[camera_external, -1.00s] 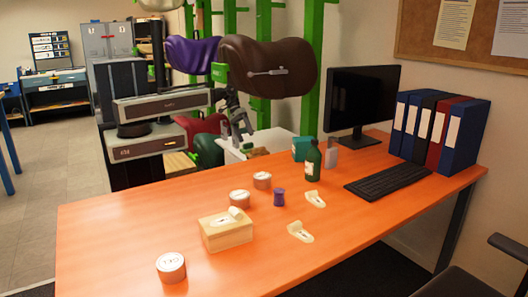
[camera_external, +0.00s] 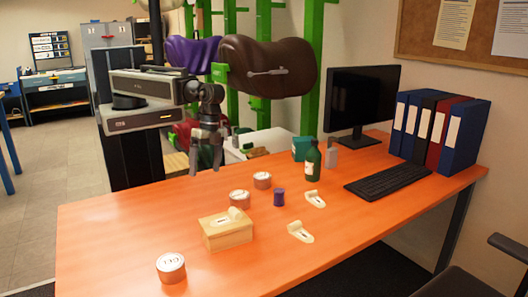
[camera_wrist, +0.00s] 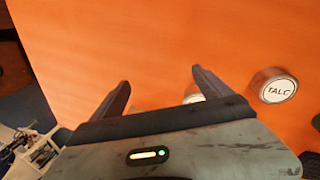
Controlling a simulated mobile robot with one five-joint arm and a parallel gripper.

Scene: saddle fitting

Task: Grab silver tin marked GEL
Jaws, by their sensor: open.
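Three round silver tins with white lids stand on the orange table. The front-left tin (camera_external: 171,268) has a lid mark that looks like GEL upside down. The marks on the middle tin (camera_external: 240,198) and the back tin (camera_external: 262,180) are too small to read. My gripper (camera_external: 206,168) is open and empty, pointing down near the table's far edge, apart from the tins. In the wrist view, a tin marked TALC (camera_wrist: 278,87) lies right of my gripper (camera_wrist: 160,78). Another pale thing there is mostly hidden behind the right finger.
A wooden box (camera_external: 227,232) with a pale piece on top stands between the front-left and middle tins. The table's left part is clear.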

